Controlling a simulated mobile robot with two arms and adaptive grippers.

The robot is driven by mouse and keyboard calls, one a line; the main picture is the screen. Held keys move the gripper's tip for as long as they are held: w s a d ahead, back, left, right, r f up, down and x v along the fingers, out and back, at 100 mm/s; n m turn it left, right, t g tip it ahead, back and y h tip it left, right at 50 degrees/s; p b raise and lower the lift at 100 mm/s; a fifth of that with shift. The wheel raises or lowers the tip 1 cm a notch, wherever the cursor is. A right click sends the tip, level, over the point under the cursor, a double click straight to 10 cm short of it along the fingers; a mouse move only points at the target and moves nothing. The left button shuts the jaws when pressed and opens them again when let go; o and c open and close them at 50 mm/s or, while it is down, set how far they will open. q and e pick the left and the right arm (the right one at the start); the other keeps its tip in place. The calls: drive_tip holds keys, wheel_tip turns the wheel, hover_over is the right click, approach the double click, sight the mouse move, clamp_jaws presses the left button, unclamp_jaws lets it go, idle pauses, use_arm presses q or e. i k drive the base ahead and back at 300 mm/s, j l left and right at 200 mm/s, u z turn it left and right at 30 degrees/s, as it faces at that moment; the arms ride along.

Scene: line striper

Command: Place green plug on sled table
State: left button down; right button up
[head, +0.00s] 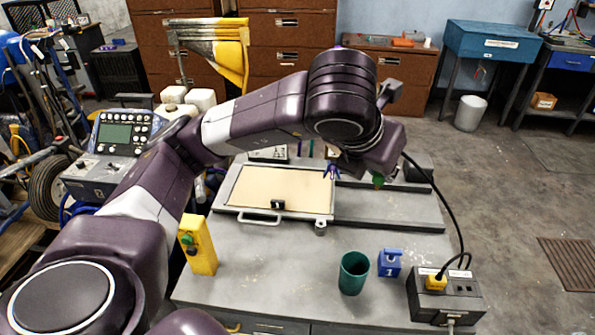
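The sled table is a beige board (275,190) in a light metal frame on the grey bench, with a small black block at its front edge. My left arm reaches over it from the left. The end of that arm (385,155) is above the bench, just right of the board. A small green piece (377,181) shows right under it, possibly the green plug; most of it is hidden. The fingers are hidden by the arm, so I cannot tell whether they are open or shut on it. My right gripper is not in view.
A green cup (353,275), a blue block marked 1 (389,263) and a black power box (458,300) with a yellow plug stand at the front. A black cable (450,215) arches along the right. A yellow button box (199,250) stands left. The front middle is clear.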

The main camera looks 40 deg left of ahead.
sight(284, 274)
drive_tip(key=i+l+u, duration=0.1)
drive_tip(key=u, duration=0.3)
drive_tip(key=l+u, duration=0.15)
drive_tip(key=u, duration=0.25)
drive_tip(key=i+l+u, duration=0.1)
drive_tip(key=u, duration=0.35)
drive_tip(key=l+u, duration=0.6)
drive_tip(key=l, duration=0.65)
drive_tip(key=k+l+u, duration=0.1)
drive_tip(key=l+u, duration=0.15)
drive_tip(key=l, duration=0.6)
